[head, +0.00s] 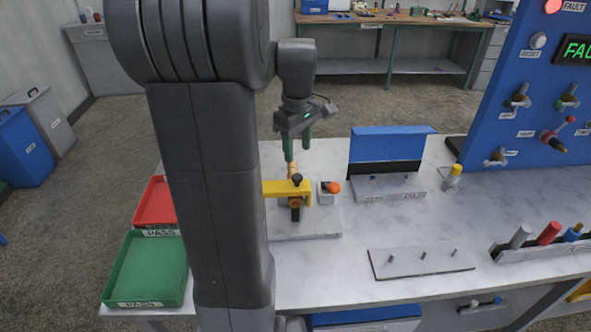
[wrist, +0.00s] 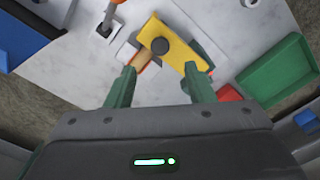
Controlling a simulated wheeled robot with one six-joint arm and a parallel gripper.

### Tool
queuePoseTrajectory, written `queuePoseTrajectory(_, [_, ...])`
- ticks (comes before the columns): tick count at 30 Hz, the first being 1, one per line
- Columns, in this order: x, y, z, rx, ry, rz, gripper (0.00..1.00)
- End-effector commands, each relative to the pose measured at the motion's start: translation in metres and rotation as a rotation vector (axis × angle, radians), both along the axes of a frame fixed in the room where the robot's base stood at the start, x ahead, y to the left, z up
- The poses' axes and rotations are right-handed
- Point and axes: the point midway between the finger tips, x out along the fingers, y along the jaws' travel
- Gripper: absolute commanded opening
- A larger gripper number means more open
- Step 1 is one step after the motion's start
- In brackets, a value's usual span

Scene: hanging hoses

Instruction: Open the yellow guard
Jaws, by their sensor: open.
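The yellow guard (head: 285,188) is a yellow bar with a dark knob on top. It lies across an orange-brown cylindrical part on a light plate (head: 320,222) on the table. In the wrist view the yellow guard (wrist: 172,48) lies beyond the fingertips, with its dark round knob on it. My gripper (head: 298,150) is above and slightly behind the guard, pointing down. In the wrist view its two green fingers (wrist: 165,72) are spread apart with nothing held between them. My arm hides the guard's left end in the head view.
An orange-topped button box (head: 330,191) stands just right of the guard. Red (head: 155,203) and green (head: 148,268) trays lie at the left. A blue-backed fixture (head: 387,150), a pegged plate (head: 420,261) and a blue panel (head: 530,100) stand to the right.

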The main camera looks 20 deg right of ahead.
Motion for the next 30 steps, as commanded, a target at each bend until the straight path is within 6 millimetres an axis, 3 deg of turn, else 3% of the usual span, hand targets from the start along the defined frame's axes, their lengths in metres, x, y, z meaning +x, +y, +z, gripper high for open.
queuePoseTrajectory(6, [-0.001,0.000,-0.046,0.002,0.005,0.000,0.48])
queuePoseTrajectory(12, [0.000,0.000,-0.073,0.001,0.002,0.000,0.48])
queuePoseTrajectory(25, [0.000,0.000,-0.083,0.000,0.000,-0.001,0.48])
queuePoseTrajectory(30, [0.000,0.000,-0.083,0.000,0.000,-0.001,0.15])
